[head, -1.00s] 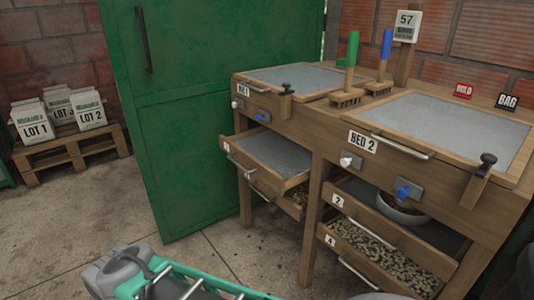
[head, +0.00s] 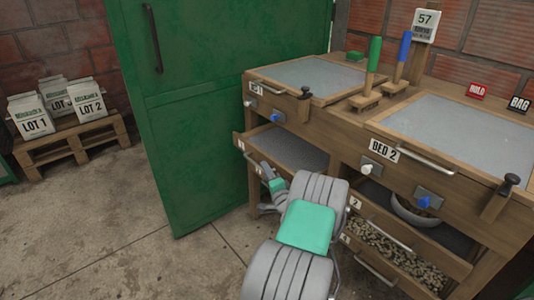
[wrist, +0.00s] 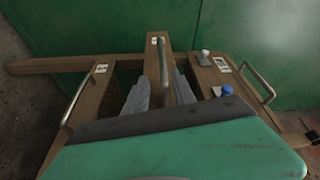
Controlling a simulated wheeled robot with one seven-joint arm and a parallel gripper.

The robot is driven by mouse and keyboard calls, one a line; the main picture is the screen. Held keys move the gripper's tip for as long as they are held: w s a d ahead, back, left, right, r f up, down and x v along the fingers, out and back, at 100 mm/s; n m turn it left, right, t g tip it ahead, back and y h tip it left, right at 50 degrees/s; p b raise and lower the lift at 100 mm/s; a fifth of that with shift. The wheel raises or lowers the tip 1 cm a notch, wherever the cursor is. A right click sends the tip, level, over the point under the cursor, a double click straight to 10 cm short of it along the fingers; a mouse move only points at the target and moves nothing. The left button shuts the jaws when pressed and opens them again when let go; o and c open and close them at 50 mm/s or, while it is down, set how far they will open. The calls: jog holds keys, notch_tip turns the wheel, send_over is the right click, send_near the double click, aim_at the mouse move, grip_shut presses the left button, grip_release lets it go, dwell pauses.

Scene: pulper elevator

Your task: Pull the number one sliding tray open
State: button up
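The number one tray (head: 288,150) is a grey-bottomed wooden drawer under bed 1, standing partly out. Its front board with label 1 (wrist: 157,48) and curved metal bar handle (wrist: 164,72) show in the wrist view. My gripper (head: 266,178) is at the tray's front in the head view, where my arm hides part of the handle. In the wrist view, the two grey fingers of my gripper (wrist: 162,88) are apart, one on each side of the handle. I cannot tell whether either finger touches it.
A lower tray's handle (wrist: 75,100) is left of the fingers in the wrist view. The bed 1 handle (wrist: 258,80) and blue knob (wrist: 222,90) are right. A green door (head: 205,130) stands left of the bench; bare floor (head: 110,220) lies in front.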

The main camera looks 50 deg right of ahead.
aim_at(267, 157)
jog(key=shift+s+d+m+h, duration=0.5)
jog(key=shift+s+d+m, duration=0.1)
jog(key=shift+s+d, duration=0.25)
jog(key=shift+w+d, duration=0.15)
jog(key=shift+d, duration=0.1)
jog(key=b+x, duration=0.1)
jog(key=x, duration=0.6)
jog(key=shift+c, duration=0.5)
grip_shut()
jog(key=shift+w+r, duration=0.1)
